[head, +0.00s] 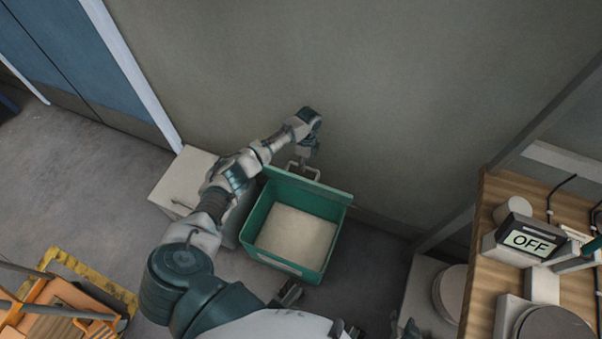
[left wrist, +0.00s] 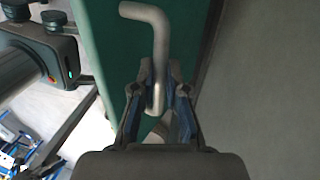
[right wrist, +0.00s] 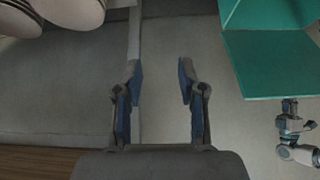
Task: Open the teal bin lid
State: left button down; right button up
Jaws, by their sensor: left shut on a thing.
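The teal bin (head: 255,222) stands on the floor against the wall in the head view. Its lid (head: 318,191) is raised at the back edge, and the pale inside bottom shows. My left gripper (head: 305,158) is at the lid's grey handle (head: 316,173). In the left wrist view, my left gripper (left wrist: 160,85) is shut on the bent metal handle (left wrist: 150,15), with the teal lid (left wrist: 190,25) behind it. In the right wrist view, my right gripper (right wrist: 160,78) is open and empty. The teal bin (right wrist: 285,62) shows at the upper right there, apart from it.
A grey box (head: 180,178) stands left of the bin. An orange cart (head: 65,300) is at the lower left. The wall is close behind the bin.

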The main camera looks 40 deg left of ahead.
pick_arm(q)
jog(key=shift+w+a+f+b, duration=0.1)
jog(key=shift+w+f+b, duration=0.15)
jog(key=shift+w, duration=0.15)
jog(key=shift+w+a+f+b, duration=0.1)
jog(key=shift+w+b, duration=0.1)
jog(key=shift+w, duration=0.2)
pick_arm(e)
jog(key=shift+w+a+r+t+y, duration=0.1)
jog(key=shift+w+a+r+t, duration=0.2)
jog(key=shift+w+t, duration=0.25)
jog(key=shift+w+a+r+t+y, duration=0.1)
jog(key=shift+w+a+r+t, duration=0.15)
jog(key=shift+w, duration=0.5)
jog(key=shift+w+a+r+t+y, duration=0.1)
jog(key=shift+w+a+r+t, duration=0.15)
jog(key=shift+w+t, duration=0.35)
pick_arm(q)
jog(key=c, duration=1.3)
grip_release()
jog(key=shift+o, duration=0.6)
jog(key=shift+w+a+f, duration=0.1)
jog(key=shift+w, duration=0.2)
jog(key=v, duration=1.2)
pick_arm(e)
jog(key=shift+w, duration=0.15)
pick_arm(q)
jog(key=shift+a, duration=0.1)
